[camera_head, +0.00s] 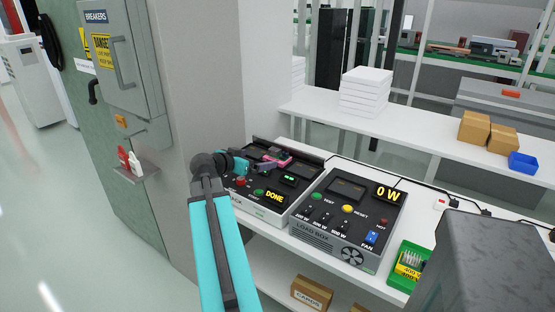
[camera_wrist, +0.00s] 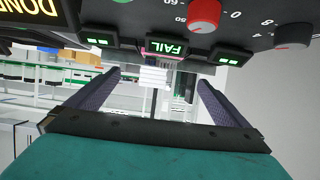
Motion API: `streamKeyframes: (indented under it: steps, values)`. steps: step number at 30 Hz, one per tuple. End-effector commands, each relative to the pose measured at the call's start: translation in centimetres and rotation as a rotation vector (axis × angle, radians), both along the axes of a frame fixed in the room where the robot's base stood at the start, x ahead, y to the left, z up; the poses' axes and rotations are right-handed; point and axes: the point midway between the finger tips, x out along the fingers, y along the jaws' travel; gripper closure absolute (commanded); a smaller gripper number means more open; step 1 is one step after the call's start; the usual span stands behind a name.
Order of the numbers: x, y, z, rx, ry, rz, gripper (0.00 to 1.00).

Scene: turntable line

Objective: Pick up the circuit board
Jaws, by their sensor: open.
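My gripper (camera_wrist: 152,84) is open, with its two dark fingers wide apart and nothing between them in the wrist view. In the head view my gripper (camera_head: 258,167) is low over the left black test unit (camera_head: 268,208), whose display reads DONE. A small pink item (camera_head: 278,160) lies at the back of that unit, just beyond my gripper. It may be the circuit board, but it is too small to tell.
A load box (camera_head: 352,220) reading 0 W stands right of the test unit. A green case (camera_head: 408,264) lies farther right on the white bench (camera_head: 428,205). White stacked blocks (camera_head: 364,95) and cardboard boxes (camera_head: 474,129) stand on the rear shelf. A pillar (camera_head: 215,80) rises at left.

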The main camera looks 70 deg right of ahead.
Motion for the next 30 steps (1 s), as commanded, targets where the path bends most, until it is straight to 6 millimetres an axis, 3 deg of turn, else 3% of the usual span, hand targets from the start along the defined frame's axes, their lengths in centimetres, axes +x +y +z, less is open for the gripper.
streamKeyframes:
  steps: [8,21,30]
  values:
    - [-0.5,-1.6,-0.6,0.001,0.002,-0.005,0.0]
    - [-1.9,-7.0,-2.8,0.001,0.002,-0.005,0.0]
    - [-2.2,-7.9,-3.3,0.0,0.0,-0.003,0.0]
